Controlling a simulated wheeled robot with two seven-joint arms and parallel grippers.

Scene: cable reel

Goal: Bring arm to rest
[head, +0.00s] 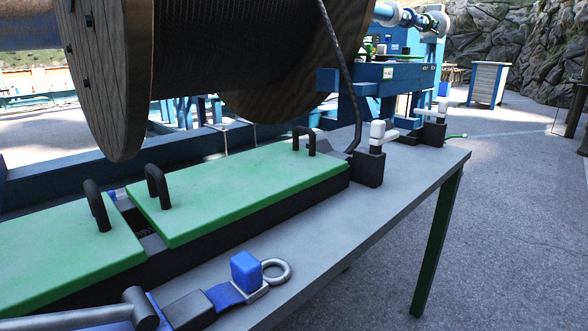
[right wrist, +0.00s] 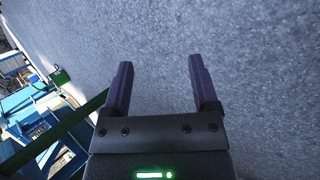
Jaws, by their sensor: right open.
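My right gripper (right wrist: 157,88) shows in the right wrist view. Its two dark fingers stand apart with nothing between them, over grey ground. Neither of my grippers shows in the head view. The work table (head: 395,188) runs across the head view with a grey top and a dark green leg. A large cable reel (head: 112,70) with wooden flanges hangs over its back side.
Green lids (head: 235,185) with black handles lie on the table. A blue strap with a blue block (head: 246,271) and metal ring lies in front. White-handled clamps (head: 377,135) stand at the right end. The paved ground (head: 520,220) on the right is clear.

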